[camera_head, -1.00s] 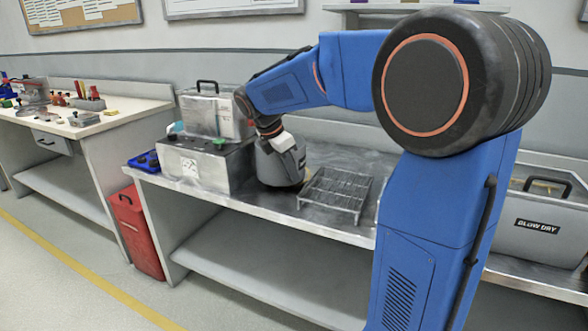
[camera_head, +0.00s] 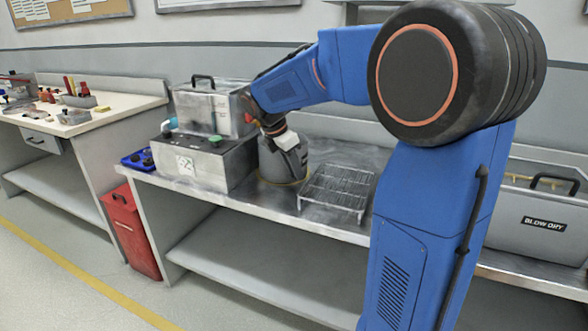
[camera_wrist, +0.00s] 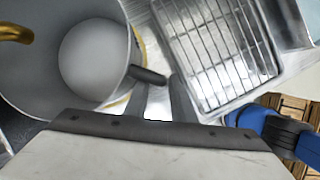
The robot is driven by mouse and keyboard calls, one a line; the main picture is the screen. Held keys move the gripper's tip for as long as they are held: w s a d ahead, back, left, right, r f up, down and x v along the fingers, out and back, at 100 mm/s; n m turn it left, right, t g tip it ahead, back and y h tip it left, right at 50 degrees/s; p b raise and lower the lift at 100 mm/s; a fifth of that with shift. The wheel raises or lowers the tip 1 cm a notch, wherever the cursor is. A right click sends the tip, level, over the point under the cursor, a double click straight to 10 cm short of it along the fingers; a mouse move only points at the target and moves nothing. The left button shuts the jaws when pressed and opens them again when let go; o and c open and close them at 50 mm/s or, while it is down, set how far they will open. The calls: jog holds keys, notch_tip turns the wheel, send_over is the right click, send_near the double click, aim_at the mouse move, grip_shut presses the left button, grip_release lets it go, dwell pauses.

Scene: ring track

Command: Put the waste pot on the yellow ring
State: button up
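The grey waste pot (camera_head: 281,163) stands upright on the metal bench, below my gripper. A thin yellow ring (camera_head: 283,181) shows around its base. In the wrist view, I look down into the open, empty pot (camera_wrist: 82,62) at the left. Part of the yellow ring (camera_wrist: 137,92) shows beside its wall. My gripper (camera_wrist: 162,88) is next to the pot's right side, by a short dark handle (camera_wrist: 148,75). A bright gap shows between its fingers, but whether they touch the handle is unclear. The head view shows my gripper (camera_head: 280,136) at the pot's upper part.
A wire rack (camera_head: 337,190) stands close to the right of the pot. A metal box unit (camera_head: 205,165) with a green knob is at the left. A blue tray (camera_head: 138,160), a red bin (camera_head: 130,230) and a blow-dry unit (camera_head: 535,222) are farther out.

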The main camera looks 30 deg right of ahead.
jog(key=shift+o, duration=0.3)
jog(key=v, duration=1.2)
jog(key=s+a+f+m+t+y, duration=0.1)
jog(key=s+f+m, duration=0.4)
jog(key=s, duration=0.4)
jog(key=s+a+f+m+t+y, duration=0.2)
jog(key=s+f+m, duration=0.4)
jog(key=s, duration=0.4)
jog(key=s+a+f+m+t+y, duration=0.1)
jog(key=s+f+m, duration=0.4)
jog(key=s, duration=0.5)
jog(key=a+m, duration=0.1)
jog(key=m, duration=0.1)
jog(key=shift+s+f+m+y, duration=0.2)
jog(key=shift+f+m+y, duration=0.1)
jog(key=shift+m, duration=0.1)
jog(key=shift+o, duration=0.5)
jog(key=shift+r, duration=0.1)
